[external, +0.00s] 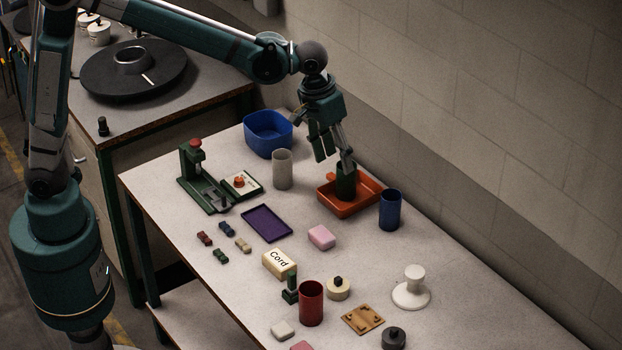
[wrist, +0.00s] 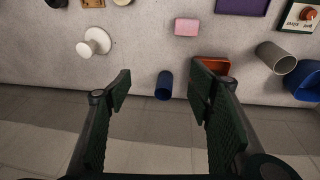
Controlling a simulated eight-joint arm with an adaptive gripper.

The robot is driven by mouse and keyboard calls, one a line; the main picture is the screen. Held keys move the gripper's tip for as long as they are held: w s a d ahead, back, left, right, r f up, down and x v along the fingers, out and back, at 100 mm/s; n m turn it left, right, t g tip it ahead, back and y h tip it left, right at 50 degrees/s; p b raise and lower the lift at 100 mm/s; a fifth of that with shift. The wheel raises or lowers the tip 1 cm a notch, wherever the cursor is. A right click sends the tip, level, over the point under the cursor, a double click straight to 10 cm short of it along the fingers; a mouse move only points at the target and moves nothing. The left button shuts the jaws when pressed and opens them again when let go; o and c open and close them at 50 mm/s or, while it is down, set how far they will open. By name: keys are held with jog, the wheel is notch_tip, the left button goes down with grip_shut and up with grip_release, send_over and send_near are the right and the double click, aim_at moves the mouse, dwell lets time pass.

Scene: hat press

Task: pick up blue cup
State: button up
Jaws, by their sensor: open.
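The blue cup (external: 390,210) stands upright on the table near its wall-side edge, just right of the orange tray in the external view. In the wrist view the blue cup (wrist: 164,85) shows between my two open fingers, farther off. My gripper (external: 334,168) is open and empty, pointing down above the orange tray, to the left of the blue cup. In the wrist view my gripper (wrist: 160,85) has its fingers spread wide, and neither touches the cup.
The orange tray (external: 330,206) lies partly behind my fingers. A grey cup (external: 282,169) and a blue bin (external: 268,133) stand to the left. A white stand (external: 411,290), a pink block (external: 321,237) and a red cup (external: 311,303) are nearer the camera. The wall runs close behind the table.

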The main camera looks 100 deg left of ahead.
jog(key=w+a+f+n+g, duration=0.1)
jog(key=w+a+f+n, duration=0.2)
jog(key=w+a+f, duration=0.5)
jog(key=n+g, duration=0.1)
jog(key=n, duration=0.1)
send_over(390, 214)
jog(key=a, duration=0.3)
jog(key=f, duration=1.1)
jog(key=shift+s+d+f, duration=0.15)
jog(key=shift+s+f, duration=0.05)
jog(key=shift+s, duration=0.1)
jog(key=shift+w+a+f, duration=0.2)
jog(key=shift+a+f, duration=0.1)
jog(key=shift+f, duration=0.2)
jog(key=shift+f, duration=1.3)
jog(key=shift+w+f, duration=0.1)
jog(key=shift+f, duration=2.55)
